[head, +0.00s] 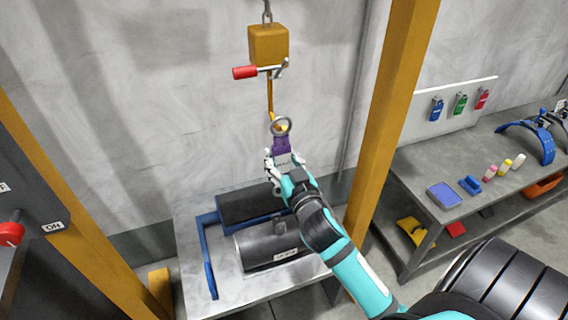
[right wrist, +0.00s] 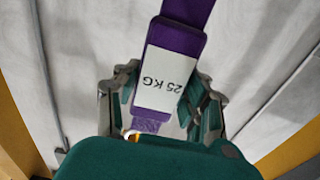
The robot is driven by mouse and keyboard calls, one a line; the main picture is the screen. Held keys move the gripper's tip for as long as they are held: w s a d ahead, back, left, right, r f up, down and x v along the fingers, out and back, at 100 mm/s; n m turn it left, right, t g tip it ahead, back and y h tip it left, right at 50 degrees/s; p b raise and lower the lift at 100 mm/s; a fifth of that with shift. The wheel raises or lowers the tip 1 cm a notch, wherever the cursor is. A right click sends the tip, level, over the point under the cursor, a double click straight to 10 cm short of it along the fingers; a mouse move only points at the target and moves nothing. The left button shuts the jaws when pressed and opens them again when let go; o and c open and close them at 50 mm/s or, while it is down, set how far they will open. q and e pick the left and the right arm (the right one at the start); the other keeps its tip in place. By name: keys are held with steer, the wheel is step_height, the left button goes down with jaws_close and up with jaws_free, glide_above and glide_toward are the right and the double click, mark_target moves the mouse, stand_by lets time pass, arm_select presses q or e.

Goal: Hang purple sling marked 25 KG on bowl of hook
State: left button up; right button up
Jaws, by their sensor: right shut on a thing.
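The purple sling (head: 281,144) shows in the head view just above my right gripper (head: 283,162), with a grey ring (head: 274,120) at its top. In the right wrist view the sling's white label reads 25 KG (right wrist: 163,79), upside down, between the fingers of my right gripper (right wrist: 163,100), which is shut on the sling. The yellow hook (head: 271,108) hangs from the hoist, and its bowl overlaps the ring. I cannot tell whether the ring sits in the bowl or in front of it. My left gripper is not in view.
The yellow hoist block (head: 268,45) with a red handle (head: 245,72) hangs above. A yellow post (head: 391,110) rises close to the right of my arm. A workbench (head: 420,180) stands beyond it.

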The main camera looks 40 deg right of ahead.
steer(key=shift+x, duration=0.8)
jaws_close()
steer(key=shift+w+f+b, duration=0.1)
steer(key=shift+w+b, duration=0.1)
steer(key=shift+b, duration=0.1)
steer(key=shift+w+d+f+b, duration=0.15)
steer(key=shift+w+f+b, duration=0.3)
steer(key=shift+f, duration=0.3)
steer(key=shift+w+f+b, duration=0.15)
steer(key=shift+f+b, duration=0.25)
steer(key=shift+f, duration=0.25)
steer(key=o, duration=1.4)
jaws_free()
steer(key=shift+c, duration=0.2)
steer(key=shift+f, duration=0.1)
